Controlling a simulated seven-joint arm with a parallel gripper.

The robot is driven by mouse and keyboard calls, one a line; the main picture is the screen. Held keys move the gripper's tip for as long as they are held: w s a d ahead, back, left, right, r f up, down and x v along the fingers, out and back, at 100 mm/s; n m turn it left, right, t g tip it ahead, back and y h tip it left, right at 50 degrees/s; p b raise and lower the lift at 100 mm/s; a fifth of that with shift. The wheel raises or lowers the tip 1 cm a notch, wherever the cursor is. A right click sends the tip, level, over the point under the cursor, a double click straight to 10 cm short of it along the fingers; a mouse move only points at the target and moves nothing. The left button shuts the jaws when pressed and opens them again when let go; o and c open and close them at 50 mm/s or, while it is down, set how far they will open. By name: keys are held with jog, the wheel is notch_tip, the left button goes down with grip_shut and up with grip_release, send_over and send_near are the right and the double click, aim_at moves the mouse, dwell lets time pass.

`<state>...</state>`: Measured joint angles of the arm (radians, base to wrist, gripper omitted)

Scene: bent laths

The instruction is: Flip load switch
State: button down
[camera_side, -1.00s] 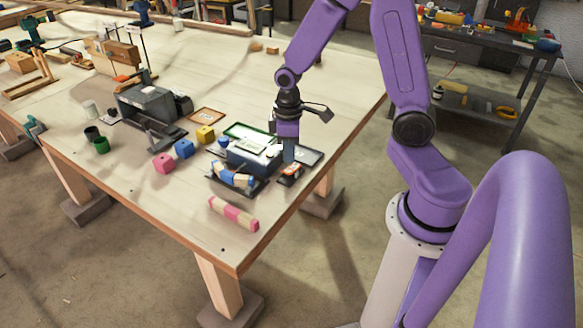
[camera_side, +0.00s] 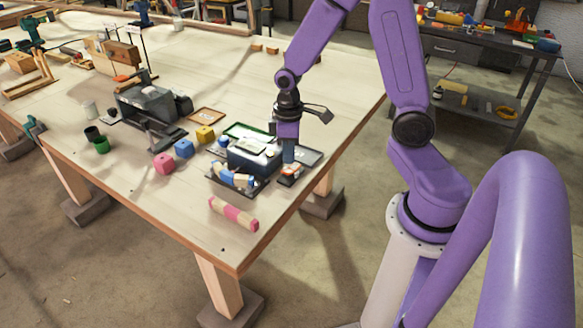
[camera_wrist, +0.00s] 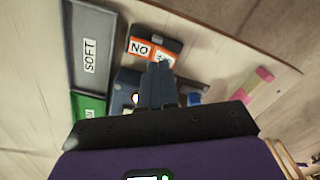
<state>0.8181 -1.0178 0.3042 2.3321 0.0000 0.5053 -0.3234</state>
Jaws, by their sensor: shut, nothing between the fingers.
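My gripper (camera_wrist: 157,84) is shut and empty, pointing down at the near right part of the bench. In the side view my gripper (camera_side: 289,162) is just above or beside a small dark box with an orange patch (camera_side: 291,171). A larger dark blue-grey box (camera_side: 252,160) stands just left of my gripper. No part is clearly readable as the load switch lever.
A blue and cream lath (camera_side: 232,177) lies in front, and a pink and cream one (camera_side: 234,214) nearer the edge.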

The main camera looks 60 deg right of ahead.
aim_at(289, 170)
jog(key=shift+f, duration=1.6)
dwell(0.8)
jog(key=shift+r, duration=3.55)
jog(key=s+a+r+n, duration=0.3)
jog(key=s+a, duration=0.2)
jog(key=s, duration=0.4)
jog(key=s+a+r+n, duration=0.3)
jog(key=s+a, duration=0.1)
jog(key=s, duration=0.5)
jog(key=shift+s+a+r+n, duration=0.15)
jog(key=shift+s+a+n, duration=0.15)
jog(key=shift+s+a, duration=0.1)
